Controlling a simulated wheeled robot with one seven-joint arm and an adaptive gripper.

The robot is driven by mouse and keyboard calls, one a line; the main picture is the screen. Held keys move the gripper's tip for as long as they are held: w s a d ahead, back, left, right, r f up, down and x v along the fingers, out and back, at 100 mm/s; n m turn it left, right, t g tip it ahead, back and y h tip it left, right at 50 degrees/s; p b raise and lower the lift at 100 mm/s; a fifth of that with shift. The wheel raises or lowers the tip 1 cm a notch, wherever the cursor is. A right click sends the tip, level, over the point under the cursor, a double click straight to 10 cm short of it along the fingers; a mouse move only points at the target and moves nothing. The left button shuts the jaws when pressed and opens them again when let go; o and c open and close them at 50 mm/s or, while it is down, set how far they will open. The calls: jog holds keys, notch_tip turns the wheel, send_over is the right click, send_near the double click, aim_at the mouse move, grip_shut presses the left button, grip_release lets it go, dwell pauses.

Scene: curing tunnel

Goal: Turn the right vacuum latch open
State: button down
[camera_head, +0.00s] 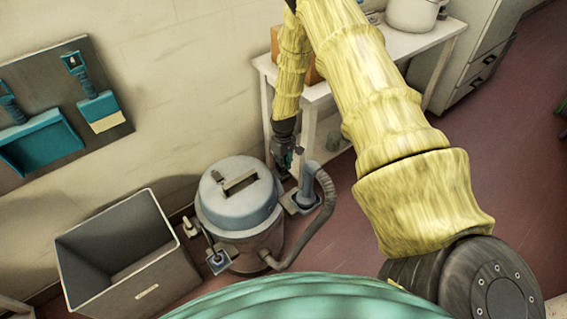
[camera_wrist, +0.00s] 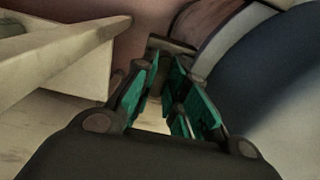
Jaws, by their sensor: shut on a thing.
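The vacuum (camera_head: 240,205) is a round drum with a blue-grey lid and a dark handle on top, standing on the floor by the wall. My gripper (camera_head: 284,168) reaches down at the right edge of its lid. In the wrist view, the teal finger pads of my gripper (camera_wrist: 165,80) are close together, with the blue-grey vacuum lid (camera_wrist: 275,75) to the right. The pads are shut on the right vacuum latch, which is mostly hidden by the fingers and dim. I cannot tell its angle. A pale latch (camera_head: 190,227) shows on the lid's left side.
A hose (camera_head: 322,215) curves from the drum to a blue-grey floor nozzle (camera_head: 307,198) close to the right of my gripper. A white table (camera_head: 340,75) stands behind. A grey open bin (camera_head: 125,250) is at left. Blue dustpan tools (camera_head: 45,145) hang on the wall.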

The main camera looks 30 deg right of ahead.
jog(key=shift+w+r, duration=0.1)
jog(key=shift+w, duration=0.15)
jog(key=c, duration=1.5)
grip_release()
jog(key=shift+c, duration=0.2)
jog(key=shift+o, duration=0.5)
jog(key=shift+s, duration=0.1)
notch_tip(320, 180, up, 12)
jog(key=shift+d, duration=0.1)
